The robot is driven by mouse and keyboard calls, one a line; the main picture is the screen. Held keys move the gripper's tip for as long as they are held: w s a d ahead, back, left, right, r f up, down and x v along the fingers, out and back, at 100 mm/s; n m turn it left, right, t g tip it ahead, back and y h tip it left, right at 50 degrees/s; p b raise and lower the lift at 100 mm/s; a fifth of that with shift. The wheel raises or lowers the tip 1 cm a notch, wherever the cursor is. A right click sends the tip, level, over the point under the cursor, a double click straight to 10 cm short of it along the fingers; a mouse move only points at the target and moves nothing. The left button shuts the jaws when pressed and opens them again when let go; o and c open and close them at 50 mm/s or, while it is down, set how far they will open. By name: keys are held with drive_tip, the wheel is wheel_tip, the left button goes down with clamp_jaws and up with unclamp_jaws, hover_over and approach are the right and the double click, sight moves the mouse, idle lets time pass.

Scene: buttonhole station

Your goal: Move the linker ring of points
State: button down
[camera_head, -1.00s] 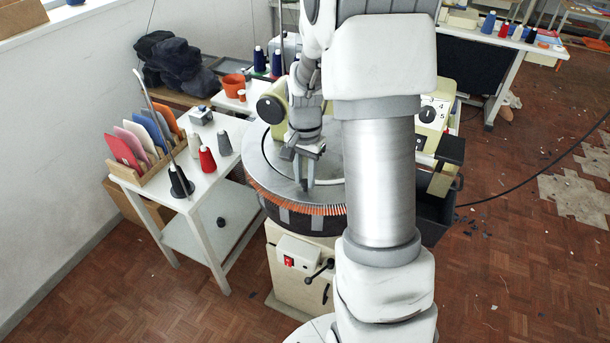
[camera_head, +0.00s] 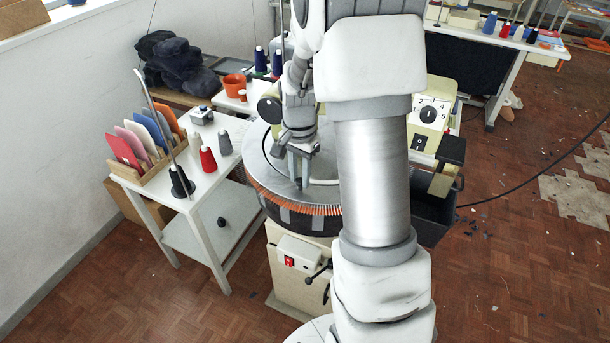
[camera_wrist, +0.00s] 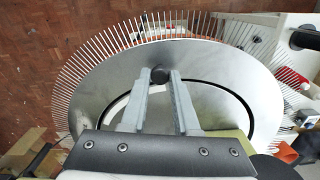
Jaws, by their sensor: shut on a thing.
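The linker ring (camera_head: 262,165) is a round metal disc with a fringe of thin points around its edge, orange-tinted along the front. It sits on a cream machine stand. In the wrist view the ring (camera_wrist: 215,60) fills the middle, with the points fanning out along its far rim. A small dark round knob (camera_wrist: 160,74) stands on the disc near that rim. My gripper (camera_head: 299,184) reaches down over the front left part of the disc. In the wrist view my gripper (camera_wrist: 159,80) has its two fingertips closed on the knob, one on each side.
A white side table (camera_head: 210,190) with cones and a rack of coloured pieces stands close on the left. A cream dial box (camera_head: 430,112) and a dark bin (camera_head: 433,215) are at the right. My arm hides the ring's right part.

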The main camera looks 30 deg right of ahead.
sight(257, 157)
drive_tip(key=w+a+m, duration=0.1)
drive_tip(key=w, duration=0.1)
drive_tip(key=w+a+m, duration=0.1)
drive_tip(key=w, duration=0.1)
drive_tip(key=w+a+m, duration=0.2)
drive_tip(key=shift+r+p, duration=0.1)
drive_tip(key=shift+p, duration=0.3)
drive_tip(key=w+m, duration=0.1)
drive_tip(key=w, duration=0.1)
drive_tip(key=w+a+m+p, duration=0.1)
drive_tip(key=w+m, duration=0.1)
drive_tip(key=w, duration=0.1)
drive_tip(key=w+m+p, duration=0.1)
drive_tip(key=w+m, duration=0.1)
drive_tip(key=w, duration=0.1)
drive_tip(key=shift+w+a, duration=0.15)
drive_tip(key=shift+a, duration=0.1)
drive_tip(key=shift+w+d+m, duration=0.1)
drive_tip(key=shift+w+m, duration=0.4)
drive_tip(key=shift+w, duration=0.35)
drive_tip(key=c, duration=0.7)
unclamp_jaws()
drive_tip(key=shift+o, duration=0.2)
wheel_tip(257, 157, up, 17)
drive_tip(key=shift+r, duration=0.15)
